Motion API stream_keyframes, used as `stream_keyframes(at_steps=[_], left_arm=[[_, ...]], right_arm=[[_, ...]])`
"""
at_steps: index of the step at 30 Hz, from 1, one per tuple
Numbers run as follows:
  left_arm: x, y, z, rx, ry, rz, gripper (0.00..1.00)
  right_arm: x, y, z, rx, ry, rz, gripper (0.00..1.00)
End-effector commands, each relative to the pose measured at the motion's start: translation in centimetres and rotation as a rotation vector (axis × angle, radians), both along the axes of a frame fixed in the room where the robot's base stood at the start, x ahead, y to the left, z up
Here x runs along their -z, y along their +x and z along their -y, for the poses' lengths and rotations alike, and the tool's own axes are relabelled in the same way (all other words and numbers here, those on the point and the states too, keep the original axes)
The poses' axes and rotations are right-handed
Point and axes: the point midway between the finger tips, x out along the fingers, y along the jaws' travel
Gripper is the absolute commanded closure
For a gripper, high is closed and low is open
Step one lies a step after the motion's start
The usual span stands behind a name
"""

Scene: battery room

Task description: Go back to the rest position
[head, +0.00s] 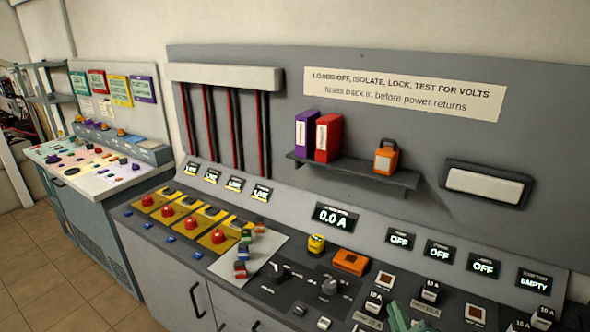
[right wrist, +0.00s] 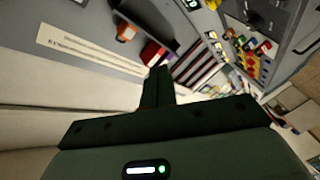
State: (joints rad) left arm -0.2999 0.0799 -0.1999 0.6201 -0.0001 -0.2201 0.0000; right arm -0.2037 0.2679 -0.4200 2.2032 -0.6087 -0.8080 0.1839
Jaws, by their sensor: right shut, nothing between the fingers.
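My right gripper (head: 394,310) shows only as a green tip at the bottom edge of the head view, over the front right part of the console (head: 150,228). In the right wrist view its dark green fingers (right wrist: 159,75) are together, with nothing between them. That view looks past the fingers at the wall panel and the console, tilted. My left gripper is not in view.
Behind are a yellow padlock-like piece (head: 316,244), an orange block (head: 350,262) and a shelf (head: 350,179) with binders. A second console (head: 95,205) stands left; floor (head: 50,270) is clear.

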Motion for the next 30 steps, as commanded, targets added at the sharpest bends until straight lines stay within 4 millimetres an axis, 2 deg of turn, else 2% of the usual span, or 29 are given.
stream_keyframes(at_steps=[1,3,6,14,18,23,26,29,30], left_arm=[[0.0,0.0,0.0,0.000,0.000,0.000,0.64],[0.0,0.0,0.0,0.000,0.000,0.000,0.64],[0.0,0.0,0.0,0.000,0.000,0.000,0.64],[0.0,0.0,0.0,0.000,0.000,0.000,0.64],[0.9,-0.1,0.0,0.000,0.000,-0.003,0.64],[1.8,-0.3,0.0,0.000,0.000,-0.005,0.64],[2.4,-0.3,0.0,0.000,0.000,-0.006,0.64],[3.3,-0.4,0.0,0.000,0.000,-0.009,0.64],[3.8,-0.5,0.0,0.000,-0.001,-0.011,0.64]], right_arm=[[1.6,-1.7,2.2,0.087,0.016,-0.100,1.00],[3.5,-3.9,4.7,0.180,0.021,-0.229,1.00],[5.8,-7.3,7.4,0.272,0.018,-0.397,1.00],[9.5,-16.5,11.5,0.396,-0.016,-0.782,1.00],[15.6,-15.6,10.4,0.359,0.013,-0.836,1.00],[22.9,-15.7,9.1,0.325,0.064,-0.905,1.00],[28.3,-16.5,8.2,0.305,0.104,-0.958,1.00],[34.8,-18.2,7.3,0.291,0.161,-1.024,1.00],[37.9,-19.3,6.9,0.288,0.188,-1.055,1.00]])
